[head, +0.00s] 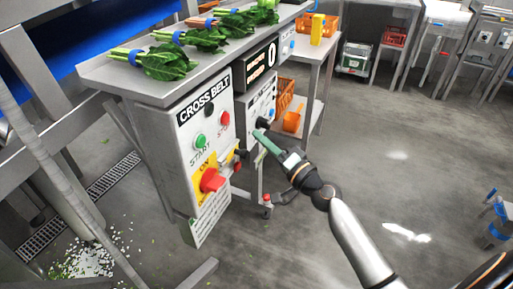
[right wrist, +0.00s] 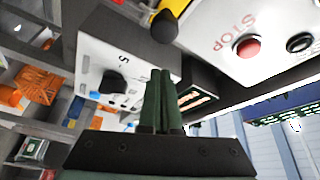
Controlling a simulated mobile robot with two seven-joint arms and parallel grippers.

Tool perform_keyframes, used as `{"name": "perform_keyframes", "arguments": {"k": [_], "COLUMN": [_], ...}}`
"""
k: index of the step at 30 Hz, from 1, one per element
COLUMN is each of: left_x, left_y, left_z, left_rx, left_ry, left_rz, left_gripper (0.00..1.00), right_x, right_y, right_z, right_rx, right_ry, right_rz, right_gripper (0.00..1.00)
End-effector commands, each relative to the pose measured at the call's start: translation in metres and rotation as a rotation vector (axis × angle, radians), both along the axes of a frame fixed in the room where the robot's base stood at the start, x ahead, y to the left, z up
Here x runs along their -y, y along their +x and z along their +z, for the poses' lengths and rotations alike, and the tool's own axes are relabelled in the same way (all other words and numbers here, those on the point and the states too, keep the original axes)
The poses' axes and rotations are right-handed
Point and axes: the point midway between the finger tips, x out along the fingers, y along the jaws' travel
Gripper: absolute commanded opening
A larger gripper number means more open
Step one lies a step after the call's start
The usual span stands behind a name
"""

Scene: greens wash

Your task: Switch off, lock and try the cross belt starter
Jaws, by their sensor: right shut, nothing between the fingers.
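The cross belt starter (head: 180,150) is a grey-white box under the bench, labelled CROSS BELT. It has a green START button (head: 200,141) and a red STOP button (head: 225,118), also in the right wrist view (right wrist: 247,47). Low on its front is a red rotary switch (head: 212,180) on a yellow plate marked ON. Small yellow, black and red pieces (head: 238,160) sit at its right edge; I cannot tell what they are. My right gripper (head: 261,137) is shut and empty, right of the box and apart from its buttons; its green fingers (right wrist: 160,100) show together. My left gripper is out of view.
A second control box (head: 255,105) with a black knob (right wrist: 115,82) stands close behind my right gripper. Leafy bunches (head: 165,64) lie on the bench top (head: 150,90). An orange jug (head: 292,121) is on a shelf beyond. Open floor lies to the right.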

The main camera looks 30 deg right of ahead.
Motion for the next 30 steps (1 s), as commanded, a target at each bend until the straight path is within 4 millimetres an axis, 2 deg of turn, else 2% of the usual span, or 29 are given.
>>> {"name": "perform_keyframes", "arguments": {"k": [1,6,20,27,30], "left_x": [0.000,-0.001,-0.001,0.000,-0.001], "left_y": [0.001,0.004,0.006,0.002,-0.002], "left_z": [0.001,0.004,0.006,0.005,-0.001], "left_rx": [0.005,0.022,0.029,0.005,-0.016], "left_ry": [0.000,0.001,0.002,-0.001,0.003], "left_rz": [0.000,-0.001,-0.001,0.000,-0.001], "left_gripper": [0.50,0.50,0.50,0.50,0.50], "right_x": [-0.008,-0.020,-0.026,-0.055,-0.059], "right_y": [-0.006,-0.014,-0.018,-0.040,-0.044], "right_z": [-0.008,-0.016,-0.017,-0.017,-0.017], "right_rx": [-0.008,-0.006,-0.005,-0.008,-0.005], "right_ry": [0.007,0.004,0.003,0.002,0.003], "right_rz": [0.003,0.002,0.002,0.004,0.003], "right_gripper": [0.00,0.00,0.00,0.00,0.00]}}
